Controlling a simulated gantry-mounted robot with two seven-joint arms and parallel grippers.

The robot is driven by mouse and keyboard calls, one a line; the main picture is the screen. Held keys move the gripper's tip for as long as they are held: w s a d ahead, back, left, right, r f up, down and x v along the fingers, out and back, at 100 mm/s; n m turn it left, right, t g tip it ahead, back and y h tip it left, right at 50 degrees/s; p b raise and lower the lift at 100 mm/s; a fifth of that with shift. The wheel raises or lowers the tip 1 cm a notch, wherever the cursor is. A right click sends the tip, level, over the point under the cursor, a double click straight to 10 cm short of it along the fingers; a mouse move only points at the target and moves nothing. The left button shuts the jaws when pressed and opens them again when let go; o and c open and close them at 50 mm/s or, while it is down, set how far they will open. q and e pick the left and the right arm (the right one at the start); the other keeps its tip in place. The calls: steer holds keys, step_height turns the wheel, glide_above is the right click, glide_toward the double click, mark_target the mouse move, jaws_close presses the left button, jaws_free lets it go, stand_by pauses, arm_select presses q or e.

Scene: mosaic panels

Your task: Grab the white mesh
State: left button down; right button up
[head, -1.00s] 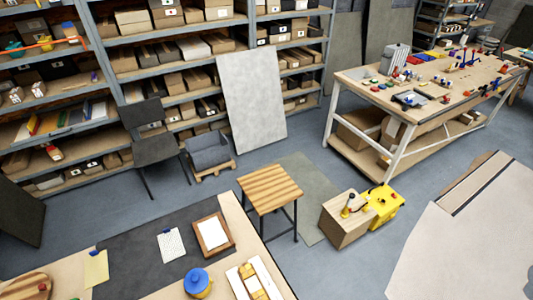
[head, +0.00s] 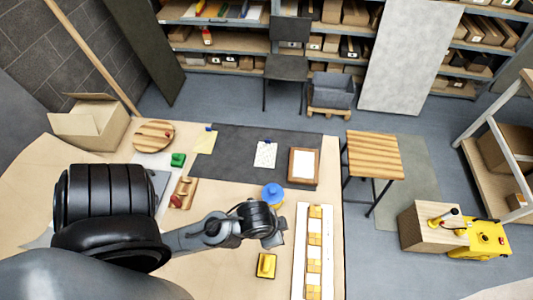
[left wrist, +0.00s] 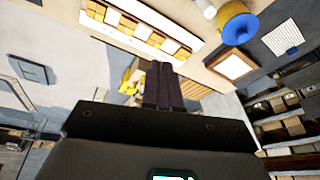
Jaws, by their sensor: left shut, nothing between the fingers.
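A small white sheet with a dark dotted or grid pattern (head: 265,154) lies on the dark mat; it may be the white mesh, but I cannot tell for sure. It also shows in the left wrist view (left wrist: 283,39), at the upper right. My left gripper (head: 274,240) is over the table, nearer to me than the sheet and apart from it. In the left wrist view its fingers (left wrist: 162,80) are together with nothing between them. My right gripper is in neither current view.
A blue-lidded yellow pot (head: 272,195) stands between my left gripper and the sheet. A framed white panel (head: 303,165) lies right of the sheet. A long white tray with yellow tiles (head: 314,250) lies at the table's right side. The dark mat (head: 228,165) has bare room around the sheet.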

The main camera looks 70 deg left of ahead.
arm_select(q)
steer(key=c, duration=0.7)
jaws_free()
steer(key=shift+s, duration=0.1)
